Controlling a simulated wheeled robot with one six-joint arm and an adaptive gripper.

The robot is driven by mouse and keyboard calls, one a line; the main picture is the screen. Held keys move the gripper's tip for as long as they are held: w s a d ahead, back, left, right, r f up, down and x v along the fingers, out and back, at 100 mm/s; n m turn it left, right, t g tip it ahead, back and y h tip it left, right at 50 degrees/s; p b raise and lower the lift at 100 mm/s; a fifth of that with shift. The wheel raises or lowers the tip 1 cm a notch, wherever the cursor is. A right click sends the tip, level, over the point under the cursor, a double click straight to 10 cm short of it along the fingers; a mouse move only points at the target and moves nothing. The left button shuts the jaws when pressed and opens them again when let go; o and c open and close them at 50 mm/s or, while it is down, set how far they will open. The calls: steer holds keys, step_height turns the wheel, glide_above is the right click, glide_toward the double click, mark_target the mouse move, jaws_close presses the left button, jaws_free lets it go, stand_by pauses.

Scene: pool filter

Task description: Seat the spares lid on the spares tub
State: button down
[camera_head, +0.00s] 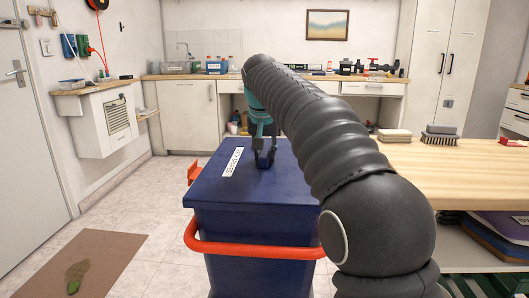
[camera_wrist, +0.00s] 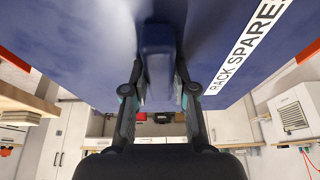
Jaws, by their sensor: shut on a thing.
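The spares lid (camera_head: 225,192) is dark blue and flat, with a white "RACK SPARES" label (camera_head: 232,162). It lies over the top of the dark blue spares tub (camera_head: 260,275), roughly in line with its walls. I cannot tell whether its rim is fully down all round. My gripper (camera_head: 265,160) points down at the middle of the lid and is shut on its raised handle. In the wrist view the handle (camera_wrist: 158,55) stands between both fingers, and the lid (camera_wrist: 80,45) fills the upper part. My arm hides the tub's right side.
An orange rail (camera_head: 250,251) runs around the tub's front. A wooden-topped bench (camera_head: 475,170) with brushes stands close at the right. A brown mat (camera_head: 110,255) lies on the tiled floor at left. Counters and cabinets line the back wall.

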steer(key=c, duration=0.8)
jaws_free()
steer(key=shift+c, duration=0.2)
steer(key=v, duration=1.2)
steer(key=shift+s+d, duration=0.1)
